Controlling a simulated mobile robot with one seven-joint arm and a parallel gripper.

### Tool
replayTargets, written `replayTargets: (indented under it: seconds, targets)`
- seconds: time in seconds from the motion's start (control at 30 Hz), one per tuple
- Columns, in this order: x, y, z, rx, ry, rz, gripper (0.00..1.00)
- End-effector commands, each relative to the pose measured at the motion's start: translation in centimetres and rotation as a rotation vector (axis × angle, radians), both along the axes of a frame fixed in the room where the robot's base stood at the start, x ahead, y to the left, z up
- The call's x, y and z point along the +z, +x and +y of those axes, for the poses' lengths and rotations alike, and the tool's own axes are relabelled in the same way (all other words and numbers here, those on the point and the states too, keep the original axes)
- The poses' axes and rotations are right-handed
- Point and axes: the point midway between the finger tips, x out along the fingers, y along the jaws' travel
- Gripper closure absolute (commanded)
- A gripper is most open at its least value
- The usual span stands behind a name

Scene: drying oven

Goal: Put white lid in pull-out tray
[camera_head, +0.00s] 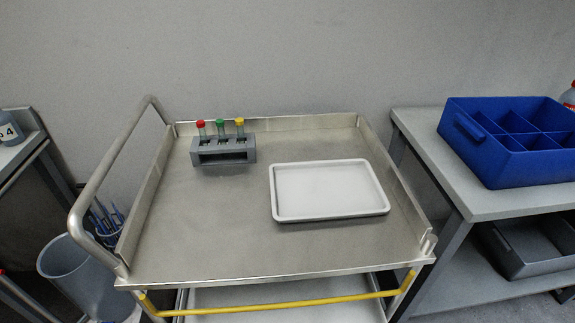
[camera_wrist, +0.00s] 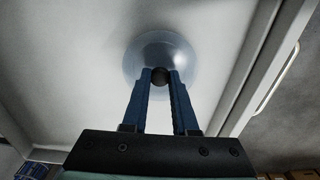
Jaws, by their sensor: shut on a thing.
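In the wrist view my gripper (camera_wrist: 161,76) is shut on the dark round knob of the white lid (camera_wrist: 160,50). The lid looks like a pale, partly see-through dome. Behind it is a broad pale panel or tray surface (camera_wrist: 60,75) with a raised edge along the right; I cannot tell whether the lid touches it. Neither my gripper nor the lid shows in the head view. I cannot identify the pull-out tray for certain; a pale lower surface (camera_head: 270,297) shows under the trolley top behind a yellow bar (camera_head: 290,304).
The steel trolley (camera_head: 210,240) carries a grey rack (camera_head: 223,156) with three capped tubes and a shallow white tray (camera_head: 330,215). A blue divided crate (camera_head: 510,165) stands on the right bench. A grey bin (camera_head: 75,275) is at left. The trolley's front left is clear.

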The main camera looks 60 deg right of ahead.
Motion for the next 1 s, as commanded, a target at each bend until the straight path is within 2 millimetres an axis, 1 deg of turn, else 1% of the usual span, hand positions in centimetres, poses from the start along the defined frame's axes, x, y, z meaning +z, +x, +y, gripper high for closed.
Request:
replayTargets:
  seconds: [0.03,0.07,0.1,0.2,0.47,0.57,0.67,0.9,1.0]
  targets:
    - [-0.2,0.0,0.0,0.000,0.001,0.001,1.00]
    - [-0.2,0.0,0.0,0.000,0.001,0.001,0.68]
    - [-0.1,0.0,0.0,0.000,0.001,0.001,0.61]
    - [-0.1,0.0,0.0,0.000,0.001,0.001,0.43]
    - [-0.1,0.0,0.0,0.000,0.000,0.000,0.43]
    - [0.4,0.0,0.0,-0.001,-0.001,-0.001,0.43]
    - [1.7,0.1,0.0,0.000,-0.001,-0.002,0.43]
    - [7.0,0.1,0.0,0.001,-0.002,-0.003,0.43]
    - [9.0,0.1,0.0,0.001,-0.002,-0.003,0.43]
